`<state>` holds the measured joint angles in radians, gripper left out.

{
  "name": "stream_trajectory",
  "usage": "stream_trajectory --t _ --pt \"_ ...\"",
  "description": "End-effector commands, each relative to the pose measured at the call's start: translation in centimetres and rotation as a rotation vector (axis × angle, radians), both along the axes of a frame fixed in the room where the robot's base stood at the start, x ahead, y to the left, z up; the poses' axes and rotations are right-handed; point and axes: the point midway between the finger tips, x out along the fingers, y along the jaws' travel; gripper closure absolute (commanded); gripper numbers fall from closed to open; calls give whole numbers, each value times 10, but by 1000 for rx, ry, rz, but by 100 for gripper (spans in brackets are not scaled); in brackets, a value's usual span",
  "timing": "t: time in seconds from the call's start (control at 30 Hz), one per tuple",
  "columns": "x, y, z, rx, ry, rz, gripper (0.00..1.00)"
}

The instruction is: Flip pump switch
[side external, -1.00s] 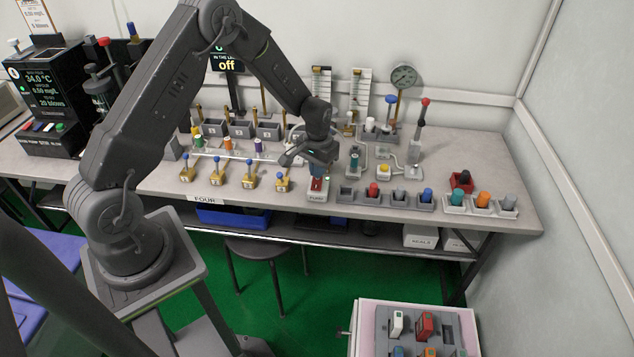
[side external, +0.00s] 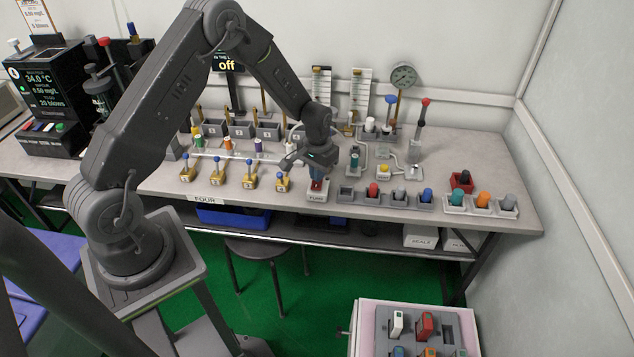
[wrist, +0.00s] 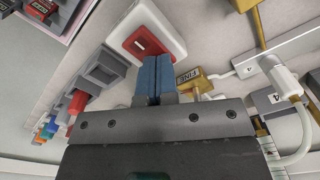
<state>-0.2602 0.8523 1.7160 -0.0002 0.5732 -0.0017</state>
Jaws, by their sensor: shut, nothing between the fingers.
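The pump switch (side external: 318,186) is a red rocker in a white housing on the front part of the bench, with a label on its front face. In the wrist view the red rocker (wrist: 141,42) sits just beyond my fingertips. My gripper (side external: 316,172) points down over the switch. Its blue fingers (wrist: 155,76) are shut together with nothing between them. The fingertips are at the near edge of the red plate; I cannot tell whether they touch it. In the side view my gripper hides part of the switch.
Yellow-based valves with blue knobs (side external: 283,181) stand left of the switch. A grey tray with coloured plugs (side external: 345,196) lies close on its right. Tubing, a gauge (side external: 404,76) and tall levers stand behind. The bench's front strip is clear.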

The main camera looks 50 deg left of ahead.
Motion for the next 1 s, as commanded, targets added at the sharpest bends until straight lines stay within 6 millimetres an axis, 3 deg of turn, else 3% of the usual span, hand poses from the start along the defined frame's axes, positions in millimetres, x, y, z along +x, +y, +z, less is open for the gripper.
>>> stream_trajectory --t 1.0 --pt "0 0 67 0 0 0 100"
